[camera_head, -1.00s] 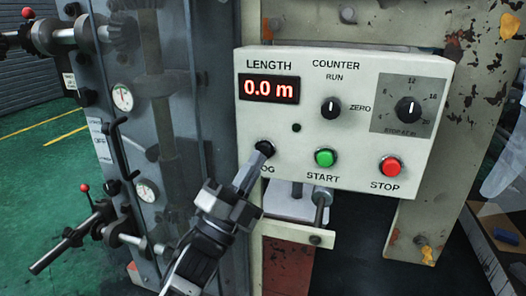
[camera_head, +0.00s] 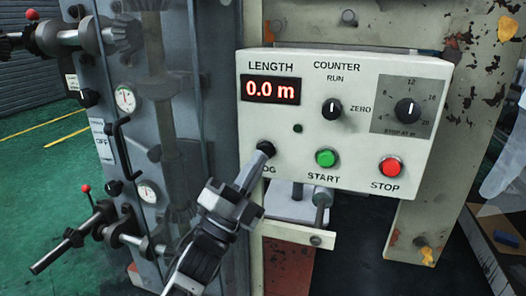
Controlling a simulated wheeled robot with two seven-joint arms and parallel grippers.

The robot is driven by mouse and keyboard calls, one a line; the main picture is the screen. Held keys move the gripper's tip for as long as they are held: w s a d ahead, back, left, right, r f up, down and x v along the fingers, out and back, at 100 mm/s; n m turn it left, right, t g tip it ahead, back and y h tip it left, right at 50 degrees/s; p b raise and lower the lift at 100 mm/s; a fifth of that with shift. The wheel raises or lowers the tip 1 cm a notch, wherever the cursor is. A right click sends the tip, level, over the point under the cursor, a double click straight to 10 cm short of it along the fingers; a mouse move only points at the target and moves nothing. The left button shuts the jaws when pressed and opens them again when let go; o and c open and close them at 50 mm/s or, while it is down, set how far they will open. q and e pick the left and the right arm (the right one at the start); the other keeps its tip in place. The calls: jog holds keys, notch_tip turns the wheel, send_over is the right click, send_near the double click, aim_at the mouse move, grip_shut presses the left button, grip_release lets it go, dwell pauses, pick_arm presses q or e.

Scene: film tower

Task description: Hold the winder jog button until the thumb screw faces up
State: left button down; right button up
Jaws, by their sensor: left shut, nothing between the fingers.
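The black jog button (camera_head: 265,147) sits at the lower left of the white control panel (camera_head: 300,230), its label partly covered by my fingers. My left gripper (camera_head: 265,155) is shut and empty, its fingertips at the button's lower edge. They look to be on or just in front of it; I cannot tell whether it is pressed in. On the left are shafts (camera_head: 75,240) with collars and red-knobbed levers; I cannot pick out the thumb screw for sure. My right gripper is not in view.
The green start button (camera_head: 326,158) and red stop button (camera_head: 391,167) are to the right of the jog button. The counter switch (camera_head: 331,109) and a dial (camera_head: 407,111) are above them. A bracket (camera_head: 300,232) juts out below the panel, close to my gripper.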

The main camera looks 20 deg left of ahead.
pick_arm(q)
jog(key=shift+w+r, duration=0.55)
jog(key=shift+r, duration=0.05)
dwell(1.1)
jog(key=shift+s+a, duration=0.1)
jog(key=shift+s, duration=0.05)
dwell(3.5)
jog(key=s, duration=0.2)
jog(key=s+f+p, duration=0.1)
jog(key=s, duration=0.1)
jog(key=shift+f, duration=0.1)
dwell(0.3)
